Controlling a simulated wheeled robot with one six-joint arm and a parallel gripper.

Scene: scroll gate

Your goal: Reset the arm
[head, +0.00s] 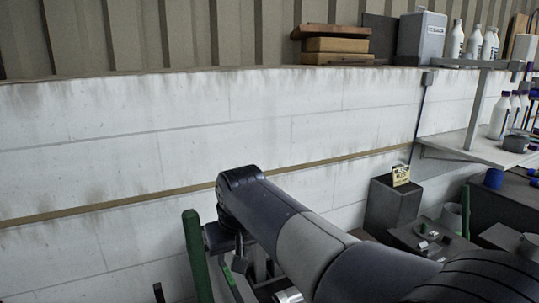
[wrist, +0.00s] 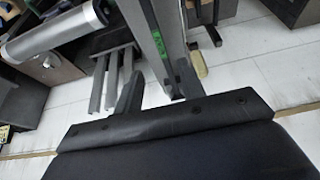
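My arm reaches from the lower right of the head view to the middle, with its elbow-like dark end near the white wall. My gripper (wrist: 158,82) is at the middle of the wrist view, above its dark body. Its two dark fingers stand apart, and I see nothing clamped between them. A grey bar with a green label (wrist: 158,42) shows just beyond the fingers; I cannot tell whether it touches them. In the head view, the gripper is mostly hidden below the arm's end.
A green post (head: 196,256) stands left of the arm's end. The white block wall (head: 150,130) lies behind. At right are a dark box with a yellow sign (head: 401,175), a shelf (head: 470,146) with bottles, and a cluttered bench. Boxes (head: 335,45) sit on the ledge.

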